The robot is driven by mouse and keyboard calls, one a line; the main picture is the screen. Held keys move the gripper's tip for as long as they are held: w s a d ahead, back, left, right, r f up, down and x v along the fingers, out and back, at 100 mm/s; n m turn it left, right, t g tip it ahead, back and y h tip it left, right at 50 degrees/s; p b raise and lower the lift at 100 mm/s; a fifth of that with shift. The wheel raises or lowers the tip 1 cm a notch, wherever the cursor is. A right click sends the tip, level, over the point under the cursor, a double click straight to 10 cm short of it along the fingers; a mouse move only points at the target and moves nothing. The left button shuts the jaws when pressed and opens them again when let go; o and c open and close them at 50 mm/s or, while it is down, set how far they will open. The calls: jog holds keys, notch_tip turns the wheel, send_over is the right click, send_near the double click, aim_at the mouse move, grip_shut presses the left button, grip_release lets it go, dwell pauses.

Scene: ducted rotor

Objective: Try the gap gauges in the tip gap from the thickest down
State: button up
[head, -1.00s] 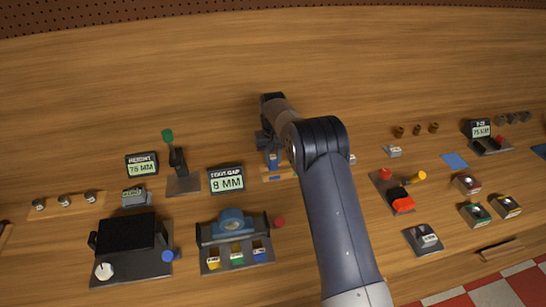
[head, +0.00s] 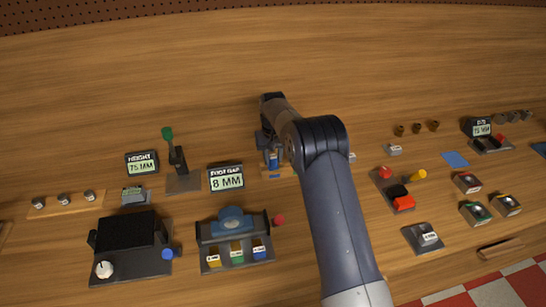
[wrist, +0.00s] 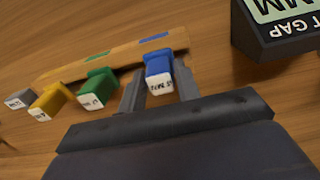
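The gap gauges are small blocks with white labelled ends at a wooden rack (wrist: 118,58). In the wrist view they are a blue gauge (wrist: 159,75), a green gauge (wrist: 97,88), a yellow gauge (wrist: 49,101) and a grey gauge (wrist: 19,99). My gripper (wrist: 160,88) has one finger on each side of the blue gauge, close to it. I cannot tell whether the fingers touch it. In the head view my gripper (head: 268,145) is over the blue gauge (head: 273,161), and my arm hides most of the rack. I cannot identify the tip gap.
A gap display (head: 227,179) reading 8 MM stands left of my gripper, close in the wrist view (wrist: 268,34). In front is a fixture with a blue arch (head: 231,221) and coloured pieces. A black box (head: 130,234) stands further left. The table behind is clear.

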jog(key=o, duration=0.4)
notch_tip(320, 180, up, 11)
jog(key=shift+f+b, duration=0.1)
jog(key=shift+b, duration=0.75)
notch_tip(320, 180, down, 11)
jog(key=shift+r+p, duration=0.2)
jog(key=shift+p, duration=0.8)
jog(key=shift+r, duration=0.15)
jog(key=shift+r+b, duration=0.1)
jog(key=shift+b, duration=0.2)
